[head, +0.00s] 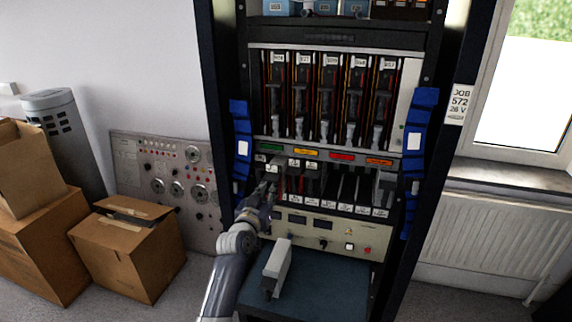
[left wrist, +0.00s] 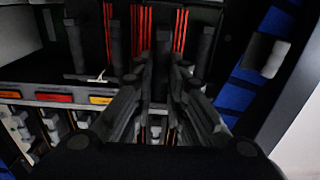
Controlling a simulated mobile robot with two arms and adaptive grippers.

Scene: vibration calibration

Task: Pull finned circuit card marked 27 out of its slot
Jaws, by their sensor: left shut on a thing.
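The rack's lower card row (head: 335,190) holds several dark finned cards with small white labels, too small to read surely, so I cannot tell which is marked 27. My left gripper (head: 268,188) is at the left end of this row, in front of the slots. In the left wrist view its fingers (left wrist: 162,75) are shut on a dark finned card (left wrist: 161,50). That card is mostly hidden by the fingers, and its number does not show. My right gripper is not in view.
An upper row of cards (head: 330,100) stands above coloured labels. Blue strips (head: 241,142) flank the rack. Below, a pale block (head: 279,262) lies on a dark blue surface (head: 325,285) with bare room on its right. Cardboard boxes (head: 130,250) stand at left.

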